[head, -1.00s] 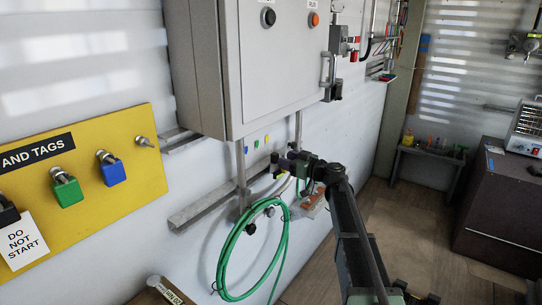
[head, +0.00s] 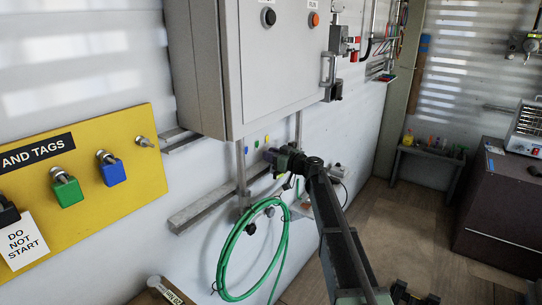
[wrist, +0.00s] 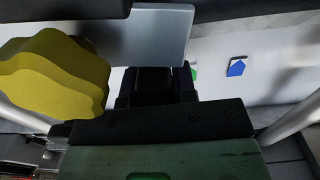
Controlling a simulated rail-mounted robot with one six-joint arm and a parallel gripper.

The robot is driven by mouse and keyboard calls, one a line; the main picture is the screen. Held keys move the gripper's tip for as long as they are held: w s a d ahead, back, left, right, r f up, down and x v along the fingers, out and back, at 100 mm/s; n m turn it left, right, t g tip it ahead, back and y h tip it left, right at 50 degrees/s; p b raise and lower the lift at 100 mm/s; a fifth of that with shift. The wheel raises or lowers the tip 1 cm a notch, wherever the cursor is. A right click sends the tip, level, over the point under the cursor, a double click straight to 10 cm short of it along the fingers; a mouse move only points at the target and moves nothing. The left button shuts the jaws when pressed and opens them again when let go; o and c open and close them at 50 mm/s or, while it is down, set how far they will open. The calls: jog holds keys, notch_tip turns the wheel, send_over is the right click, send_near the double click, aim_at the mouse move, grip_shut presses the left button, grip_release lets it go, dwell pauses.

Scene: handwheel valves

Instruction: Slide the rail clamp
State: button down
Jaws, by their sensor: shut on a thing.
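My gripper (head: 272,156) is under the grey cabinet, close to the wall, at the end of my dark arm in the head view. In the wrist view its dark jaws (wrist: 157,86) reach up to a grey metal plate (wrist: 160,35) and are shut on a part that they mostly hide. I take this part to be the rail clamp, but its outline is not clear. A lobed yellow knob (wrist: 55,70) is just left of the jaws. In the head view my gripper covers the clamp.
The grey cabinet (head: 262,60) hangs above my gripper. A grey rail (head: 205,208) and a coiled green hose (head: 226,268) are below it on the wall. A yellow tag board (head: 130,185) is at left. Floor (head: 400,235) is clear at right.

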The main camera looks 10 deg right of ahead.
jog(key=s+a, duration=0.6)
jog(key=shift+s, duration=0.35)
jog(key=c, duration=0.9)
grip_release()
jog(key=v, duration=1)
jog(key=shift+s+d, duration=0.25)
